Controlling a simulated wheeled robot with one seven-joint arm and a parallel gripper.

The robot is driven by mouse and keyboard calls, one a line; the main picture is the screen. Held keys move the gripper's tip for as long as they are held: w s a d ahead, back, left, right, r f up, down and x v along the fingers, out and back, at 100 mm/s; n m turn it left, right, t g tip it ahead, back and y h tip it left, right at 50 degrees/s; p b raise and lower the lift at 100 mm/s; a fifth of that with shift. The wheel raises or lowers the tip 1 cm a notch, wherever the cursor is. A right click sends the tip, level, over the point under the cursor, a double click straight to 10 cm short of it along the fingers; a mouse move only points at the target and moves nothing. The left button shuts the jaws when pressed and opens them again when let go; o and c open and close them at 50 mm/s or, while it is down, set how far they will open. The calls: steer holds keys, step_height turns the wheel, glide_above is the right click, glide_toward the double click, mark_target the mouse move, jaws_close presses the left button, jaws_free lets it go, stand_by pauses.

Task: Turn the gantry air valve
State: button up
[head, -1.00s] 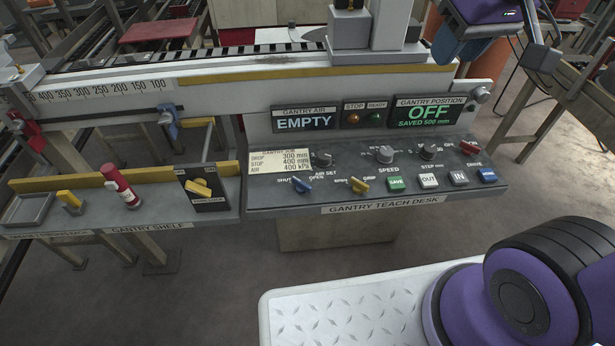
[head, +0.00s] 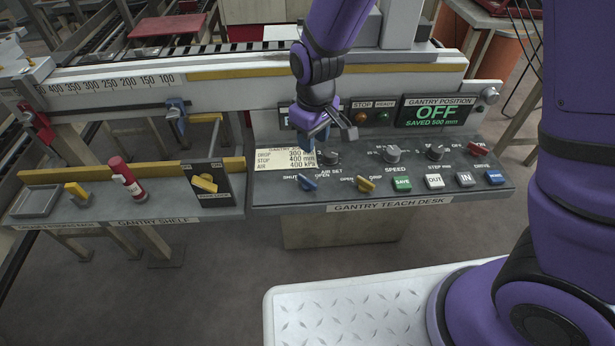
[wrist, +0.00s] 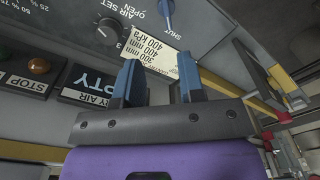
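The gantry air valve is a small blue lever (head: 308,182) on the front left of the teach desk panel, between the SHUT and OPEN marks. In the wrist view the blue lever (wrist: 167,12) lies at the top edge, partly cut off, beyond my fingertips and beside the SHUT mark. My gripper (head: 332,130) hangs above the back of the panel, behind the lever and apart from it. In the wrist view my gripper (wrist: 158,62) has its two blue fingers apart with nothing between them, over the card with the job values.
A dark AIR SET knob (head: 328,157) and a yellow grip lever (head: 365,184) sit close to the blue lever. The job card (head: 283,158) lies behind it. The GANTRY AIR display (wrist: 90,85) is mostly hidden by my arm in the head view. Several buttons line the panel's right.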

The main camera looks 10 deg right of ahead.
mark_target(307, 179)
steer(key=f, duration=0.8)
steer(key=a+f, duration=0.1)
steer(key=f, duration=0.4)
steer(key=shift+s+a+f, duration=0.1)
steer(key=shift+s, duration=0.05)
jaws_close()
